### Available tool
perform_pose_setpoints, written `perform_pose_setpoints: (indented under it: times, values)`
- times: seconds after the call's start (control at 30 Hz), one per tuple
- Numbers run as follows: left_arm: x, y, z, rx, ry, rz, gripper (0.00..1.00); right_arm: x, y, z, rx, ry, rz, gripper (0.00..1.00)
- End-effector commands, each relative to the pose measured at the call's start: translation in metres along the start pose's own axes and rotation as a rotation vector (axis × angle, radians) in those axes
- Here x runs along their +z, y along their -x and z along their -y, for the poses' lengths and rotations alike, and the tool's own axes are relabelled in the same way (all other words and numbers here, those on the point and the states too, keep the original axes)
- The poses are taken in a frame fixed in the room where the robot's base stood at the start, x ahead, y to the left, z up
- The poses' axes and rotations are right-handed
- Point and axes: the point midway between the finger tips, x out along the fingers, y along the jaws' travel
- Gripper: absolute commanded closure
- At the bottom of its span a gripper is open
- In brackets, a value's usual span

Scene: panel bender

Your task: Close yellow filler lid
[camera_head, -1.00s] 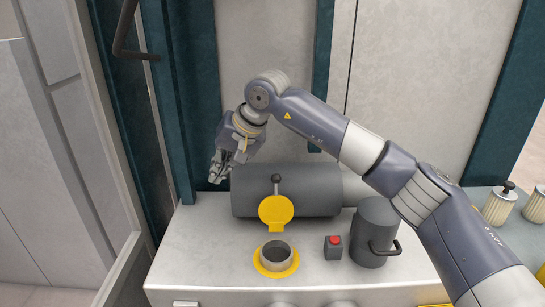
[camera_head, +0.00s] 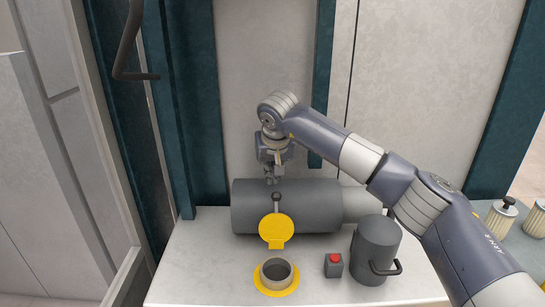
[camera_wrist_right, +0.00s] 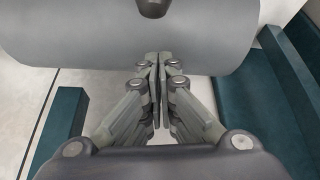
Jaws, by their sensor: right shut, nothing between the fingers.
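The yellow filler lid (camera_head: 276,229) stands raised behind the filler neck (camera_head: 276,271), which is an open grey ring on a yellow base. A dark knob on a short stem (camera_head: 276,196) shows just above the lid. My right gripper (camera_head: 271,181) is shut and empty, pointing down above and behind the lid, near the top of the grey cylinder (camera_head: 325,205). In the right wrist view, the shut fingertips (camera_wrist_right: 157,57) show in front of the cylinder (camera_wrist_right: 90,45), and a dark rounded piece (camera_wrist_right: 152,7) shows at the top edge. My left gripper is not in view.
A grey can with a handle (camera_head: 376,250) and a small box with a red button (camera_head: 333,264) stand right of the filler neck. Ribbed filters (camera_head: 500,217) stand at the far right. The cabinet top (camera_head: 205,255) is clear on the left.

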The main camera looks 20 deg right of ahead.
Motion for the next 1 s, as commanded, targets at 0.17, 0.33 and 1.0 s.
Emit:
perform_pose_setpoints:
  times: [0.17,0.33,1.0]
  values:
    - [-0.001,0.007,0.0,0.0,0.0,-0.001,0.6,0.016,0.008,-0.001,0.0,0.0,-0.001,1.0]
    - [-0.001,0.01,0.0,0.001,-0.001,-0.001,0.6,0.026,0.011,-0.001,0.0,-0.001,-0.001,1.0]
    - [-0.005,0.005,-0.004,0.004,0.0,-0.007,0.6,0.028,0.011,-0.003,0.005,-0.001,-0.029,1.0]
